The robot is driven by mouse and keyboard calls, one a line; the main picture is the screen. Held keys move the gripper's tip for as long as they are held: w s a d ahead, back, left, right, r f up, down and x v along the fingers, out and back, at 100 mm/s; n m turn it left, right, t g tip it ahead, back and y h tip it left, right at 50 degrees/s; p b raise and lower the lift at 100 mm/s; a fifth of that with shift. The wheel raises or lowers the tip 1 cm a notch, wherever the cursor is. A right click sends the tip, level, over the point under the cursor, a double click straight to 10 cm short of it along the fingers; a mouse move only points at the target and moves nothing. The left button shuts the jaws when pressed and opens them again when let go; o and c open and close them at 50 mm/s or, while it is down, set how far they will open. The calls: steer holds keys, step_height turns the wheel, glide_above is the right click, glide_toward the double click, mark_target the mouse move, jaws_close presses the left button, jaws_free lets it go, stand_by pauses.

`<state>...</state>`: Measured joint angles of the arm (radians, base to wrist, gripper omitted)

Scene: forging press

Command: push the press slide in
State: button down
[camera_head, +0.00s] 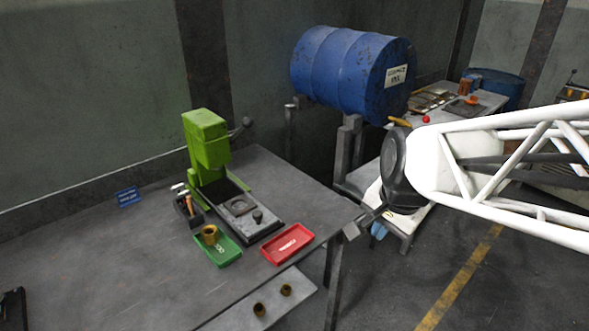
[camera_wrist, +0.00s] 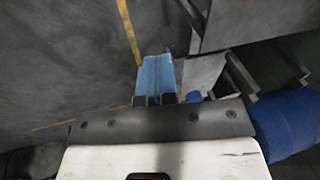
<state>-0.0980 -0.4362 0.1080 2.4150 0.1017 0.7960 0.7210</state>
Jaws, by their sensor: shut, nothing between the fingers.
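The green press (camera_head: 206,140) stands toward the back of the grey workbench. Its press slide (camera_head: 268,228), a dark plate, sticks out in front of it toward the bench's front edge. A round die sits in the plate and a dark knob (camera_head: 257,215) stands near its outer end. My gripper (camera_head: 356,226) is to the right of the slide, by the bench's right corner, apart from it. It is shut and empty; its dark fingertips (camera_wrist: 154,99) show in the wrist view, where the slide and press are out of sight.
A green tray (camera_head: 230,252) with a brass-coloured part and a red tray (camera_head: 272,258) flank the slide's outer end. A dark tool holder (camera_head: 181,208) stands left of the press. A blue drum (camera_head: 340,70) lies behind.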

mark_target(252, 201)
steer(key=w+a+f+m+y, duration=0.1)
steer(key=w+a+f+m, duration=0.5)
steer(key=w+a+m, duration=0.3)
steer(key=w+a+f+m+y, duration=0.1)
steer(key=w+a+f+m, duration=0.6)
steer(key=w+a+m, duration=0.3)
steer(key=shift+w+a, duration=0.6)
steer(key=shift+w, duration=0.5)
steer(key=shift+f, duration=0.1)
steer(key=shift+x, duration=4.9)
steer(key=shift+w, duration=0.15)
steer(key=w+a, duration=0.9)
steer(key=shift+w+a, duration=0.35)
steer(key=shift+a, duration=0.05)
steer(key=v, duration=1)
